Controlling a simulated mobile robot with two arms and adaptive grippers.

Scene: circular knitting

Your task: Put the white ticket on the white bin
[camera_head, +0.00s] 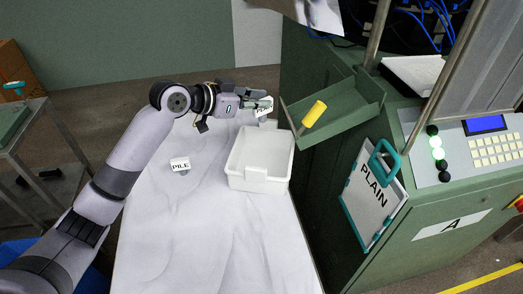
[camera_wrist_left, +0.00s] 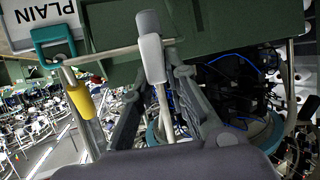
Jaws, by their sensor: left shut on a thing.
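My left gripper (camera_head: 258,103) reaches in from the left and is shut on a white ticket (camera_head: 263,107) with dark lettering, too small to read fully. It holds the ticket by the far end of the white bin (camera_head: 258,182); I cannot tell whether ticket and bin touch. In the left wrist view a pale piece, seemingly the ticket (camera_wrist_left: 152,60), shows between the fingers. The bin is open, looks empty, and stands on the white-covered table. A second white ticket (camera_head: 180,163), reading PILE, stands on the table left of the bin. My right gripper is not in view.
A green machine (camera_head: 440,240) stands right of the table (camera_head: 210,240), with a tray (camera_head: 345,110) jutting out near the bin and a yellow handle (camera_head: 314,113). A PLAIN board (camera_head: 373,200) hangs on its side. The near table is clear.

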